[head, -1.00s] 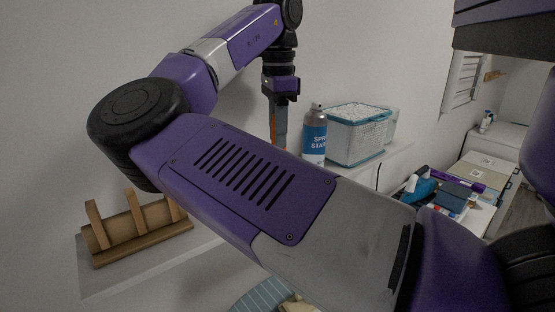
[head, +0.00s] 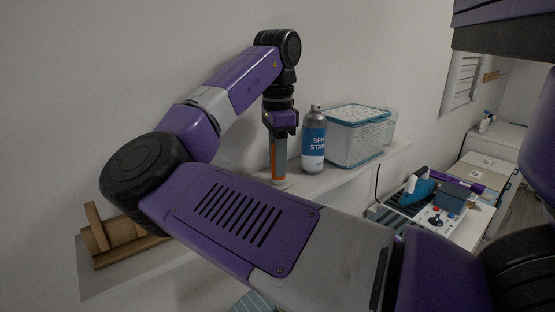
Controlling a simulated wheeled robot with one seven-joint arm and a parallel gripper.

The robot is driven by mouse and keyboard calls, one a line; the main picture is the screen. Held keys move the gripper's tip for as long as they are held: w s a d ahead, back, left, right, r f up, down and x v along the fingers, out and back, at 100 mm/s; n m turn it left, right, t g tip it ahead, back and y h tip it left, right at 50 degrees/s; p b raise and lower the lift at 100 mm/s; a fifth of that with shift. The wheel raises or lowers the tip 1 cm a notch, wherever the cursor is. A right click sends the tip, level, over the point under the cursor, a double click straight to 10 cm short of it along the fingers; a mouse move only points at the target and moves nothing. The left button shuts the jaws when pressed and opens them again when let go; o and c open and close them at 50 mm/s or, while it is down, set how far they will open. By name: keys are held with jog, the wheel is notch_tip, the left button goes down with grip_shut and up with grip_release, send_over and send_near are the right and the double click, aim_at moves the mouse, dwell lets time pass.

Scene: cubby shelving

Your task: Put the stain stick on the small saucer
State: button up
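My gripper (head: 278,170) points straight down over the shelf, beside the spray can. It is shut on an upright orange piece, which I take as the stain stick (head: 275,165); only a narrow orange strip of it shows against the grey. The small saucer (head: 283,185) is a pale disc on the shelf directly below my gripper. Its front part is hidden behind my forearm. The lower end of the stick is at or just above the saucer; I cannot tell if they touch.
A spray starch can (head: 314,142) stands close to the right of my gripper. A lidded basket (head: 352,135) is behind it. A wooden rack (head: 120,235) sits at the shelf's left end. A lower surface at right holds a blue-handled iron (head: 420,188) and other items.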

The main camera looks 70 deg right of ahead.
jog(key=shift+o, duration=1.3)
jog(key=shift+r, duration=0.1)
notch_tip(320, 180, up, 12)
jog(key=shift+r, duration=0.1)
